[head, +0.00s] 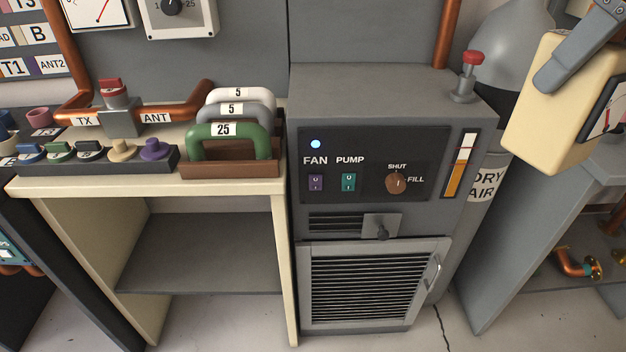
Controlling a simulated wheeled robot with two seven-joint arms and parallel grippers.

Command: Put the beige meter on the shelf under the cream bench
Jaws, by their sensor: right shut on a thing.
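The beige meter (548,121) hangs in the air at the upper right, tilted, its dial face turned to the right and partly cut off by the picture edge. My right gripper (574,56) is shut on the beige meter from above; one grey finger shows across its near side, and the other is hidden. The cream bench (220,184) stands at the left. Its grey shelf (205,252) lies under the top between the side panels, and the part that shows is empty. The meter is well to the right of the bench and higher than the shelf. My left gripper is not in view.
A grey cabinet (376,108) with switches, a knob and a louvred door stands between bench and meter. A red-topped valve (470,75) rises from its top right. Green, grey and white handled links in a rack (230,170) and several coloured plugs sit on the bench.

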